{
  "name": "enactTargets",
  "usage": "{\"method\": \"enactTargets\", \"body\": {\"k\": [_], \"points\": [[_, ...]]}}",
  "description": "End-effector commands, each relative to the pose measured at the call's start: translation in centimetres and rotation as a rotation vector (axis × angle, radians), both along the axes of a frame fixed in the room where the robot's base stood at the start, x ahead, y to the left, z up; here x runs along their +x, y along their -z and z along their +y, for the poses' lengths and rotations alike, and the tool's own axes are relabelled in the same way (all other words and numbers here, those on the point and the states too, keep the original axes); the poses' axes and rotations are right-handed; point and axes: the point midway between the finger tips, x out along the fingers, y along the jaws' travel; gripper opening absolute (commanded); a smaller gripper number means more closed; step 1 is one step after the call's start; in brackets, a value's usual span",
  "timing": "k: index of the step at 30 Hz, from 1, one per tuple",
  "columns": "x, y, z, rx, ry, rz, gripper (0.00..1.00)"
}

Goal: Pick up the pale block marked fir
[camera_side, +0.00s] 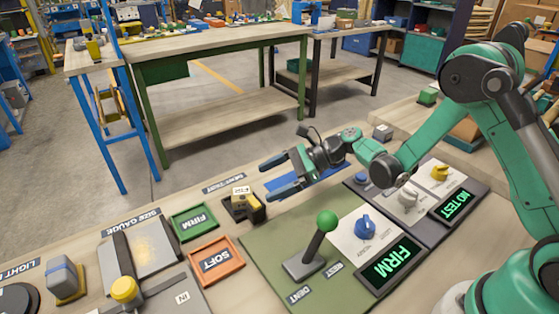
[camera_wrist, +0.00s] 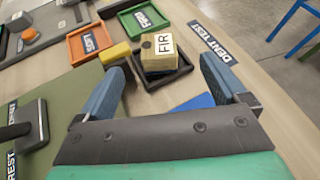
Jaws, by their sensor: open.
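The pale block marked FIR (camera_wrist: 152,64) sits in a small dark tray (camera_wrist: 182,72) in the wrist view, its label facing up. In the side view the block (camera_side: 241,192) and its tray (camera_side: 228,208) are left of my gripper (camera_side: 268,178). My gripper is open and empty, pointing toward the block. In the wrist view its two blue fingers (camera_wrist: 162,76) lie on either side of the block's line but short of it, with a clear gap.
A yellow block (camera_wrist: 115,53) is beside the tray's near left side. A green FIRM tray (camera_side: 194,222) and an orange SOFT tray (camera_side: 216,262) lie left of it. A green-knobbed lever (camera_side: 326,221) stands upright in front. A blue flat piece (camera_wrist: 195,102) lies near the tray.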

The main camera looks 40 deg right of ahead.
Motion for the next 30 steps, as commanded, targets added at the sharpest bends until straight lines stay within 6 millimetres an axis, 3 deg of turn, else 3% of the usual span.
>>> {"method": "enactTargets", "body": {"k": [5,16,26,30], "points": [[0.1,1.0,0.4,0.075,0.019,0.058,0.92],[1.8,2.8,4.4,0.077,0.020,0.058,0.92],[2.0,3.0,4.9,0.075,0.021,0.058,0.92],[2.0,3.0,4.9,0.075,0.021,0.058,0.55]]}}
